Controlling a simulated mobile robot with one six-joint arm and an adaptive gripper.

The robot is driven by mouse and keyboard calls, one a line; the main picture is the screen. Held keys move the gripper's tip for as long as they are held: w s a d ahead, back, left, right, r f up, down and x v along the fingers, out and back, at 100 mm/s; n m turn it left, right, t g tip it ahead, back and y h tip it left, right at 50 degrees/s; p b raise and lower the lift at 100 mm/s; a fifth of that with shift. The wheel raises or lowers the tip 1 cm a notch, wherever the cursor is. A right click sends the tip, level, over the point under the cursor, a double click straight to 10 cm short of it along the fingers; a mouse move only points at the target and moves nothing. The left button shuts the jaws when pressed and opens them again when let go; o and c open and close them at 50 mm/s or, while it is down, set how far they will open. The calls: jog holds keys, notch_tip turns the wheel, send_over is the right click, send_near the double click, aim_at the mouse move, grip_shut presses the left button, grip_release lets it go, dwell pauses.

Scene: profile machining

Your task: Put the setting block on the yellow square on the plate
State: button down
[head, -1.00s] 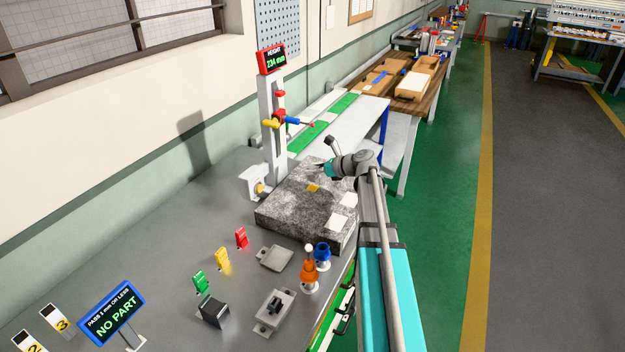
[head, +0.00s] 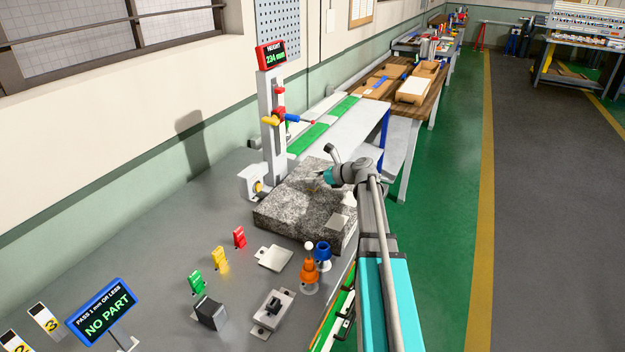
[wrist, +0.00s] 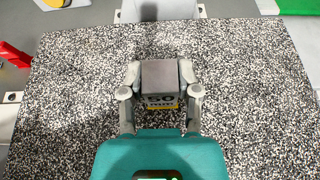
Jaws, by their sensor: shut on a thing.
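My gripper (wrist: 160,92) is shut on a grey setting block (wrist: 159,75) marked 50 mm, with a finger on each side of it. The speckled granite plate (wrist: 70,100) lies below. A thin yellow strip (wrist: 161,106) shows at the block's near lower edge and seems to be part of the yellow square, mostly hidden by the block. I cannot tell whether the block touches the plate. In the head view my gripper (head: 321,178) is low over the middle of the plate (head: 285,205), and the block is too small to make out.
The height gauge column (head: 273,125) stands behind the plate, its display reading 234 mm. A blue-framed sign (head: 105,312) reads NO PART. Red (head: 239,238), yellow (head: 220,258) and green (head: 196,283) markers, an orange piece (head: 309,270) and a blue piece (head: 323,254) stand in front.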

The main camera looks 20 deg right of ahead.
jog(key=shift+f, duration=0.15)
jog(key=shift+c, duration=1.6)
grip_release()
jog(key=shift+r, duration=0.2)
jog(key=shift+s+d+r+p, duration=0.3)
jog(key=shift+s, duration=0.15)
jog(key=p+v, duration=0.3)
jog(key=v, duration=0.6)
jog(key=shift+p+v, duration=0.5)
jog(key=shift+v, duration=0.4)
